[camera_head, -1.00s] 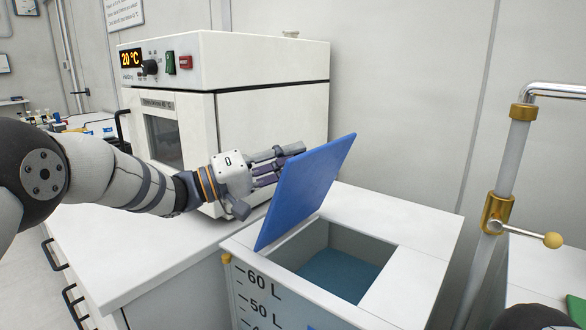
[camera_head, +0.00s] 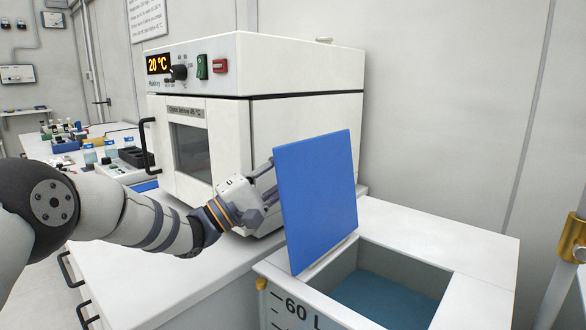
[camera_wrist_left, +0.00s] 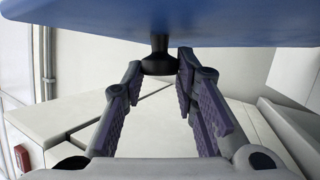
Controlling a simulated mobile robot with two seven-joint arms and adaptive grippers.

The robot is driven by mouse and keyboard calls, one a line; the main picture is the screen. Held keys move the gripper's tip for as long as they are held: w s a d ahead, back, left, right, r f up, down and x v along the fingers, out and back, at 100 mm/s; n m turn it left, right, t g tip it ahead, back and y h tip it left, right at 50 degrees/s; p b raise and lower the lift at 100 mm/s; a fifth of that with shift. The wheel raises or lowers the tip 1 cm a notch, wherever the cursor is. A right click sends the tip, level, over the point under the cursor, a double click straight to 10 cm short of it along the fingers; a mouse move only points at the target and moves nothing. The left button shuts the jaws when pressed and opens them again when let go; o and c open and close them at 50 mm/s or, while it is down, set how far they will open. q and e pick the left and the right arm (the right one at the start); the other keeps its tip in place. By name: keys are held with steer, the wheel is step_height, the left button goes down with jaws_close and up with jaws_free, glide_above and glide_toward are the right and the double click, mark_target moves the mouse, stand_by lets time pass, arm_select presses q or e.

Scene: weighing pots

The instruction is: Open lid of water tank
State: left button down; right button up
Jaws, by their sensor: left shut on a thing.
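The blue lid (camera_head: 318,200) stands steeply upright at the left edge of the white water tank's opening. The tank (camera_head: 480,262) is uncovered on its right side, and blue water (camera_head: 385,303) shows inside. My left gripper (camera_head: 268,183) is behind the lid, on its left side, with its fingertips partly hidden by it. In the left wrist view the lid (camera_wrist_left: 150,22) fills the top. My right gripper is out of view.
A white oven (camera_head: 300,130) reading 20 °C stands on the white counter (camera_head: 190,280), close behind my left gripper. Bottles and boxes lie farther back at left. A pipe with a brass fitting (camera_head: 572,240) stands at the right edge.

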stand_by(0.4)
arm_select(q)
steer(key=c, duration=1.3)
jaws_free()
steer(key=shift+a, duration=0.1)
steer(key=v, duration=1.2)
